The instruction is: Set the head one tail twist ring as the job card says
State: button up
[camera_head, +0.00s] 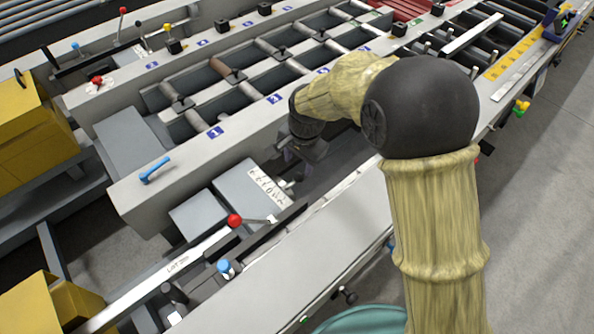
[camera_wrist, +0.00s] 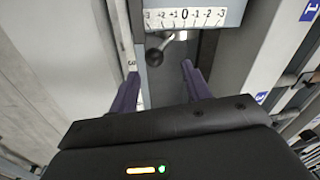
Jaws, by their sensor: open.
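A white scale plate (camera_wrist: 185,15) marked from plus through 0 to -3 shows at the top of the wrist view; it also shows in the head view (camera_head: 267,187). Just below it is a short metal lever (camera_wrist: 167,41) with a dark round knob (camera_wrist: 154,57), left of the 0 mark. I cannot tell for sure that this is the twist ring's handle. My gripper (camera_wrist: 160,73) is open, its two purple fingers apart, with the knob ahead between their tips and no contact visible. In the head view my gripper (camera_head: 308,152) is low beside the plate, partly hidden by my arm. No job card is readable.
A red-knobbed lever (camera_head: 235,220) and a blue knob (camera_head: 225,267) stand left of the plate. A blue handle (camera_head: 155,170) sits on the frame rail. Numbered rollers (camera_head: 228,70) lie behind. Yellow boxes (camera_head: 35,130) stand at left; grey floor (camera_head: 545,190) is clear at right.

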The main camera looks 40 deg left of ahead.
notch_tip(320, 180, up, 7)
jog(key=shift+d+f, duration=0.2)
jog(key=shift+d, duration=0.25)
jog(key=shift+d, duration=0.1)
jog(key=w+d+r+t+p, duration=0.1)
jog(key=w+d+r+p, duration=0.15)
jog(key=d, duration=0.75)
jog(key=w+d+r+p, duration=0.15)
jog(key=w+d, duration=0.25)
jog(key=d, duration=0.7)
jog(key=s+d+r+p, duration=0.1)
jog(key=s+d, duration=0.3)
jog(key=d, duration=0.7)
jog(key=s+d+r+t+h+p, duration=0.1)
jog(key=s+d, duration=0.3)
jog(key=d, duration=0.7)
jog(key=shift+d+r+h+p, duration=0.15)
jog(key=shift+r+h+p, duration=0.2)
jog(key=shift+p, duration=0.25)
